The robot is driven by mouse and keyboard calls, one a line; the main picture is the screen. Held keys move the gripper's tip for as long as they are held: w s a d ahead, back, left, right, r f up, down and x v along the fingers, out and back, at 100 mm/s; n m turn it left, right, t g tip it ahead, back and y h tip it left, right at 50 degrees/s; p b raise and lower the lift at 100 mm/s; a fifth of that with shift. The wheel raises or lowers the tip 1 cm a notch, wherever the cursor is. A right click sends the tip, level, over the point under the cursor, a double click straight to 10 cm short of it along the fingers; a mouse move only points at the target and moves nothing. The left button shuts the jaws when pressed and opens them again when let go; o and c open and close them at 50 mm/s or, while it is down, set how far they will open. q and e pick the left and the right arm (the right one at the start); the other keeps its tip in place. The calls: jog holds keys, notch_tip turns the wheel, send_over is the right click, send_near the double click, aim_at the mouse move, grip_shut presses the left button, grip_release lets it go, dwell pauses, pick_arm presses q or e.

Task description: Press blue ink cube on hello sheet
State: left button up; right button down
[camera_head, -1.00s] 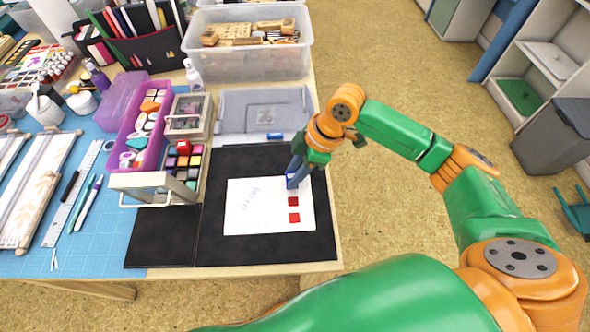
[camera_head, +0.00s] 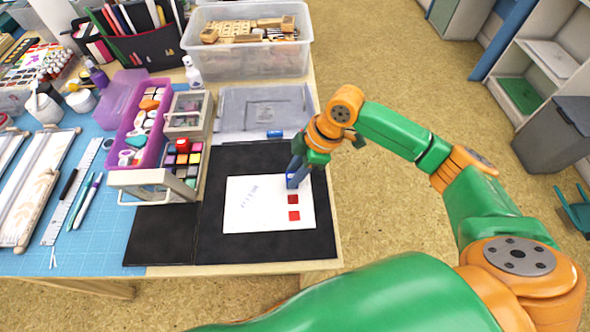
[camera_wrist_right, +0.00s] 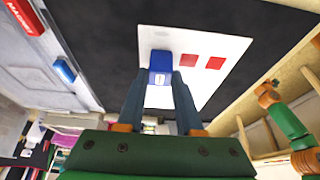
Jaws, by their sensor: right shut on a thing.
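The white hello sheet (camera_head: 250,212) lies on the black mat, with faint writing on its left part and two red squares (camera_head: 293,207) at its right side. My right gripper (camera_head: 297,176) is over the sheet's upper right corner, above the red squares. It is shut on the blue ink cube (camera_wrist_right: 160,62), which shows between the fingertips (camera_wrist_right: 160,82) in the right wrist view. The cube is at the sheet, in line with the red squares; the fingers mostly hide it in the head view. I cannot tell whether its underside touches the paper. My left gripper is not in view.
A small blue piece (camera_head: 275,134) lies by the grey tray (camera_head: 235,108) behind the mat (camera_head: 265,250). A rack of coloured ink cubes (camera_head: 190,165) and a purple bin (camera_head: 128,130) stand left of the sheet. The mat's front is clear.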

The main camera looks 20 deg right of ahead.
jog(key=shift+f+p, duration=0.1)
jog(key=shift+p, duration=0.3)
dwell(1.2)
jog(key=shift+r+p, duration=0.6)
jog(key=shift+p, duration=0.35)
notch_tip(320, 180, up, 6)
jog(key=p, duration=0.6)
jog(key=shift+f+p, duration=0.1)
jog(key=shift+p, duration=0.2)
jog(key=shift+f, duration=0.15)
